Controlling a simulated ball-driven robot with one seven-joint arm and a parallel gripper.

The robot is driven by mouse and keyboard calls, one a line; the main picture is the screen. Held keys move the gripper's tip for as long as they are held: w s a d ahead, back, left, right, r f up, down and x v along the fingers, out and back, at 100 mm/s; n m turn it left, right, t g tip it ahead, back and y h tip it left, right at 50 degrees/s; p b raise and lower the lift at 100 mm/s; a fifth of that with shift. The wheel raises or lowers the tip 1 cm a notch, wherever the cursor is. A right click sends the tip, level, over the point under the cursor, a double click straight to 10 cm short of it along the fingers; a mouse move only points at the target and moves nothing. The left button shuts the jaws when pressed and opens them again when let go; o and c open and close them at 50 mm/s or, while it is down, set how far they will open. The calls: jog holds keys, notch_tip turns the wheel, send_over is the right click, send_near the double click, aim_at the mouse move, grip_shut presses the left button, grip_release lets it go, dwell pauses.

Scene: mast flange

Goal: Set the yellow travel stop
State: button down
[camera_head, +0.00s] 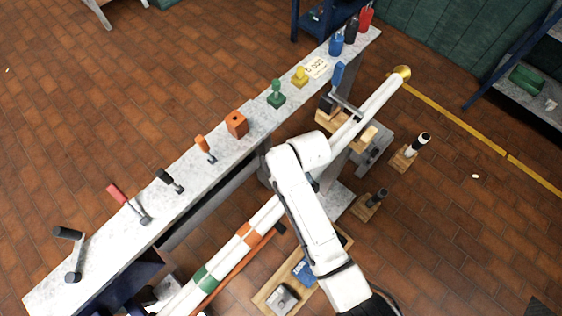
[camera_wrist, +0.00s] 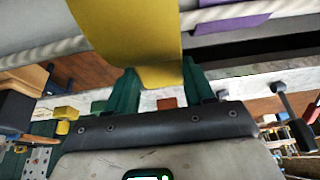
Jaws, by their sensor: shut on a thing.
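In the wrist view my gripper (camera_wrist: 160,82) has its two green fingers on either side of the lower end of a broad yellow piece (camera_wrist: 125,32), shut on it. This piece looks like the yellow travel stop. Its upper part runs out of the picture and crosses in front of a pale tube with a purple band (camera_wrist: 232,23). I cannot tell whether it touches the tube. In the head view my white arm hides the gripper and the held piece. The long white mast (camera_head: 262,220) with orange and green bands and a gold end cap (camera_head: 402,72) passes beneath my arm.
A long grey bench (camera_head: 215,170) runs diagonally beside the mast. It carries a crank, handled tools, an orange block (camera_head: 237,124), a green knob (camera_head: 277,93) and a yellow knob (camera_head: 299,77). Small wooden stands (camera_head: 403,158) are on the brick floor at right. Floor beyond them is open.

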jog(key=w+d+b, duration=0.2)
jog(key=w+d, duration=0.4)
jog(key=w, duration=0.2)
jog(key=shift+d, duration=0.2)
jog(key=shift+w, duration=0.15)
jog(key=shift+c, duration=2.1)
grip_release()
jog(key=v, duration=1)
jog(key=shift+d+r, duration=0.25)
jog(key=shift+r, duration=0.05)
